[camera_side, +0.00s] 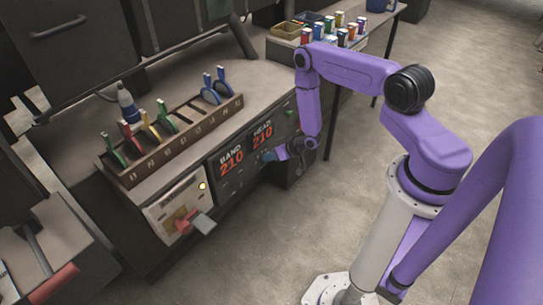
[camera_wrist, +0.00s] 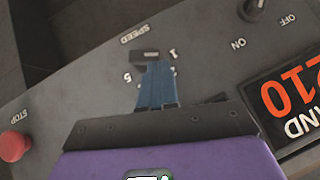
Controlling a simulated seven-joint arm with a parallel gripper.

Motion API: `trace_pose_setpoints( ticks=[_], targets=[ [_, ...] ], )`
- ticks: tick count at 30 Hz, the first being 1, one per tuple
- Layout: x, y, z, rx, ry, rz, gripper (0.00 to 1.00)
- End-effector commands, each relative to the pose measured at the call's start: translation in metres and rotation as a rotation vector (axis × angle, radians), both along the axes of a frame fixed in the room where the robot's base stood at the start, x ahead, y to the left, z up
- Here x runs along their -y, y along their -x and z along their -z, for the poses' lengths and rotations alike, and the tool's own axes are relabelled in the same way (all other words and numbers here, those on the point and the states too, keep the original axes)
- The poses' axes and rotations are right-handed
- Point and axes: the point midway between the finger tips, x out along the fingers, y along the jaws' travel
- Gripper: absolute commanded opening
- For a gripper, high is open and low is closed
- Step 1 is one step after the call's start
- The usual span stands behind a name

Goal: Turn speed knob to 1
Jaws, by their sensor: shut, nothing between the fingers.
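The speed knob (camera_wrist: 145,55) is a dark block in the wrist view, below the "SPEED" label (camera_wrist: 138,34). The "1" mark (camera_wrist: 174,54) is to its right and the "5" mark (camera_wrist: 127,77) to its lower left. My gripper (camera_wrist: 157,68) is shut, its blue fingers pressed together. The fingertips overlap the knob's lower edge in the picture and hide part of it; I cannot tell whether they touch. In the side view my gripper (camera_side: 269,157) is at the front panel, just right of the red displays, and the knob cannot be made out.
On the panel are a red stop button (camera_wrist: 14,146), an on/off switch (camera_wrist: 255,9) and a red-digit display (camera_wrist: 292,98). In the side view a wooden rack (camera_side: 180,135) of tools stands on the bench. A red-handled part (camera_side: 184,220) sticks out at the front left. Open floor lies right.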

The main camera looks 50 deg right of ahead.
Motion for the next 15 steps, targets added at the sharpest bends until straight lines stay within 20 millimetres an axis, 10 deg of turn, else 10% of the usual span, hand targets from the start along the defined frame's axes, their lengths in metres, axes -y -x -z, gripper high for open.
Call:
trace_pose_setpoints(
  ticks=[15],
  targets=[
    [-0.0069, -0.0002, 0.0012, 0.001, 0.056, 0.001, 0.0]
  ],
)
